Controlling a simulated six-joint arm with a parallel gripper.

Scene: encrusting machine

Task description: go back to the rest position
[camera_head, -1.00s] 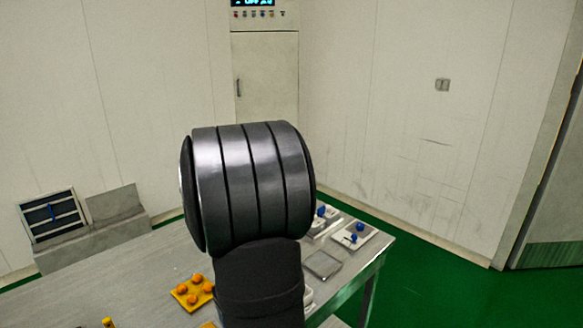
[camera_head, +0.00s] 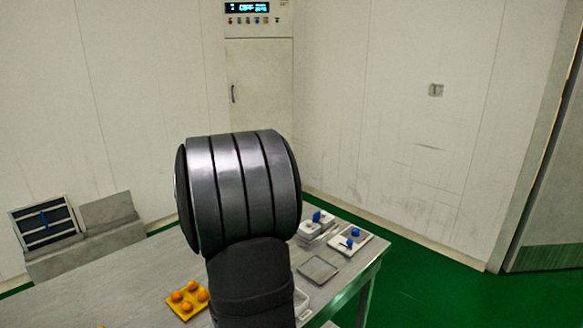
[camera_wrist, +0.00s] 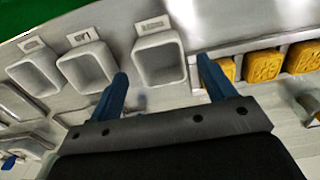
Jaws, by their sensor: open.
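My gripper (camera_wrist: 160,90) shows in the wrist view with its two blue fingers spread apart and nothing between them. It is open and hangs above the metal table, pointing toward a row of grey square bins. The middle bin (camera_wrist: 88,68) and the right bin (camera_wrist: 160,60) look empty, and the right one lies just beyond the gap between the fingers. In the head view my dark arm fills the middle and hides the gripper and part of the table (camera_head: 130,275).
A yellow tray with orange balls (camera_head: 188,298) lies left of my arm. White units with blue knobs (camera_head: 345,243) and a flat grey tray (camera_head: 318,270) are at the table's right end. Yellow moulded pieces (camera_wrist: 262,66) sit beside the bins. A control cabinet (camera_head: 258,80) stands behind, its display reading OFF.

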